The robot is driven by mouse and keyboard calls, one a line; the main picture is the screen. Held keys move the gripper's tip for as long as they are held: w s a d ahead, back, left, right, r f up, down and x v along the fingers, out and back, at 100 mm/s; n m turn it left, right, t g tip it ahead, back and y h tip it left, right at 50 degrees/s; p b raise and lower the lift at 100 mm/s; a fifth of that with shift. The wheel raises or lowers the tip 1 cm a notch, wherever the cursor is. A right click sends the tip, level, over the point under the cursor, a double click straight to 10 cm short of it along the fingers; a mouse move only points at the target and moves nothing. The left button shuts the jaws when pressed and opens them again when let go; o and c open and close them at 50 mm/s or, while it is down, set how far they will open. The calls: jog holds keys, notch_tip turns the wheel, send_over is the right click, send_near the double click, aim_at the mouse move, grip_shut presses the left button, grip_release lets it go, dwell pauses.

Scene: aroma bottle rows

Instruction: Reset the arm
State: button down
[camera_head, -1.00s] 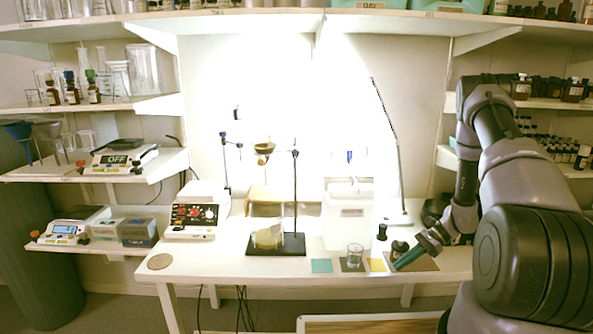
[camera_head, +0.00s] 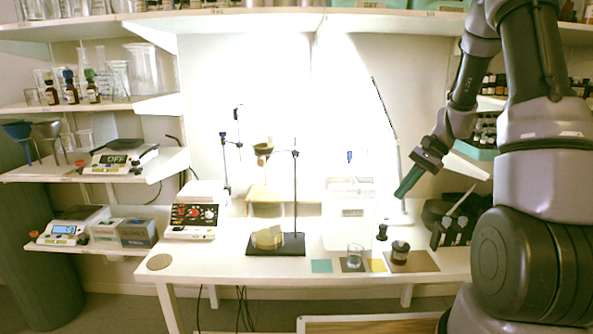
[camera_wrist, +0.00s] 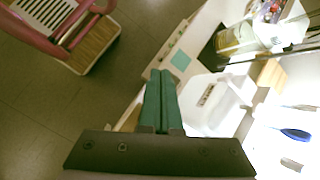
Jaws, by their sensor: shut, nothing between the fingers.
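My gripper (camera_head: 408,180) has teal fingers and is raised in the air above the right part of the white table (camera_head: 290,268). It is tilted down and to the left. In the wrist view the two fingers of my gripper (camera_wrist: 160,100) lie side by side, shut with nothing between them. A small dark bottle (camera_head: 400,252) stands on a brown mat (camera_head: 425,264) below the gripper, apart from it.
A glass beaker (camera_head: 355,257), a white container (camera_head: 350,225) and a black rack (camera_head: 450,226) stand on the table. A stand with a rod (camera_head: 294,200) is farther left. Shelves with bottles (camera_head: 485,85) rise behind my arm.

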jog(key=s+a+r+n+t+h, duration=0.15)
jog(key=s+r, duration=0.25)
jog(key=r, duration=0.4)
jog(key=s+a+r+n+t+h, duration=0.1)
jog(key=s+a+r+n, duration=0.15)
jog(key=r, duration=0.45)
jog(key=s+r+n+t+h, duration=0.2)
jog(key=s+r+t, duration=0.3)
jog(key=s+r, duration=0.4)
jog(key=s, duration=0.4)
jog(key=shift+s+a+r+n+t, duration=0.3)
jog(key=shift+a+r+t, duration=0.05)
jog(key=shift+a, duration=0.05)
